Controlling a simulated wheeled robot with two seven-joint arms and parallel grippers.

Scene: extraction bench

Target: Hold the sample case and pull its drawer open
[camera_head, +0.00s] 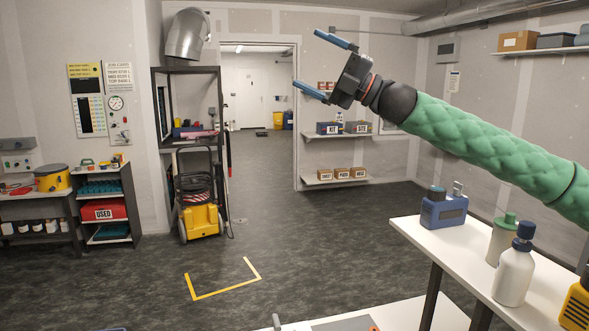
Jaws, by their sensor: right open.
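My right gripper (307,59) is raised high in front of the far doorway, on the green padded arm that comes in from the right. Its two blue fingers are spread wide, with nothing between them. I cannot make out a sample case or its drawer for sure. A flat grey item (345,324) with an orange patch shows at the bottom edge, cut off by the frame, and I cannot tell what it is. My right gripper is far above it. My left gripper is not clearly in view.
A white table (408,315) lies at the bottom. A higher white bench (440,240) at the right holds a blue device (444,208), a green-capped bottle (502,240) and a blue-capped bottle (513,275). A yellow floor machine (200,222) stands at left.

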